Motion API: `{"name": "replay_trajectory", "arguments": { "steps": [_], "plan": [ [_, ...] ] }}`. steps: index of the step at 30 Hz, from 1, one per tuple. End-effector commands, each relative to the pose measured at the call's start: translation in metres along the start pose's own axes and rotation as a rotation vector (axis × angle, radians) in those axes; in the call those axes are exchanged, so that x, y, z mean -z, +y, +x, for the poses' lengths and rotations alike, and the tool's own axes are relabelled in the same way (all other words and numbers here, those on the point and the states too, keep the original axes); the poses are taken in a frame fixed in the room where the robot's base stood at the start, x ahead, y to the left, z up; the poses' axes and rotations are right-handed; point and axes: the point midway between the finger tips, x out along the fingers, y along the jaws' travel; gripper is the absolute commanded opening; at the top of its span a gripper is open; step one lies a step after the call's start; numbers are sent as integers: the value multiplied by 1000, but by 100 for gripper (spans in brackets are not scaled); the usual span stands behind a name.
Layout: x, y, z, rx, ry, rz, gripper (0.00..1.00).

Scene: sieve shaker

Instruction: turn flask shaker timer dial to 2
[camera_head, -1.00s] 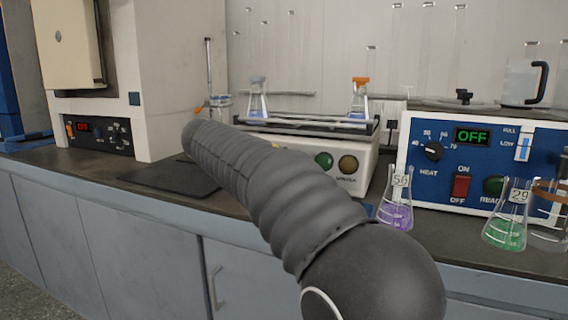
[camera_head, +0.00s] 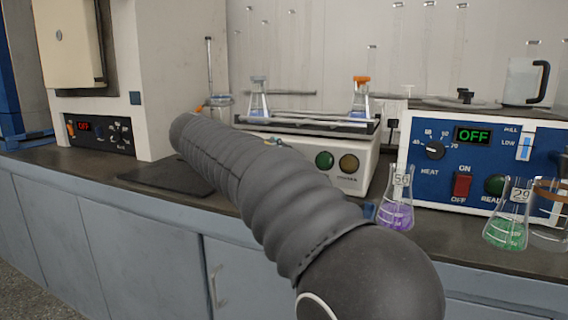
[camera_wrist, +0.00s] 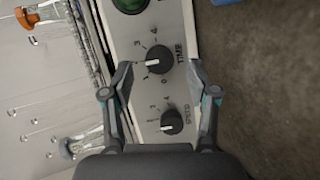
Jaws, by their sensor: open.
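The flask shaker (camera_head: 345,172) is a white box with a flask platform on top, seen behind my arm in the head view. In the wrist view its front panel (camera_wrist: 136,30) shows sideways, with a black dial marked TIME (camera_wrist: 159,60) and a second black dial (camera_wrist: 171,122) whose label looks like SPEED. Each dial has a white pointer line. My gripper (camera_wrist: 160,80) is open, its fingers on either side of the panel near the time dial, with nothing held. Whether a finger touches the dial I cannot tell. In the head view my arm hides the dials and gripper.
Flasks with orange (camera_head: 360,98) and grey (camera_head: 258,97) stoppers stand on the shaker platform. A blue water bath (camera_head: 440,178) reading OFF stands to the right, with a purple flask (camera_head: 396,205) and a green flask (camera_head: 507,225) in front. A dark mat (camera_head: 165,178) lies left of the shaker.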

Motion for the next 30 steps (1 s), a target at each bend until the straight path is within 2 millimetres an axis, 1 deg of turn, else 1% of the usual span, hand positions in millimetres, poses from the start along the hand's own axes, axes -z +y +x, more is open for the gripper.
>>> {"name": "replay_trajectory", "arguments": {
  "steps": [1,3,9,12,15,20,30],
  "plan": [
    [0,0,-11,0,3,0,59],
    [1,0,-26,0,4,1,59],
    [1,0,-64,0,3,1,59],
    [1,0,-78,0,2,1,59],
    [1,0,-88,0,1,0,59],
    [0,0,-95,0,0,0,59],
    [0,0,-96,0,0,0,59]
  ]
}}
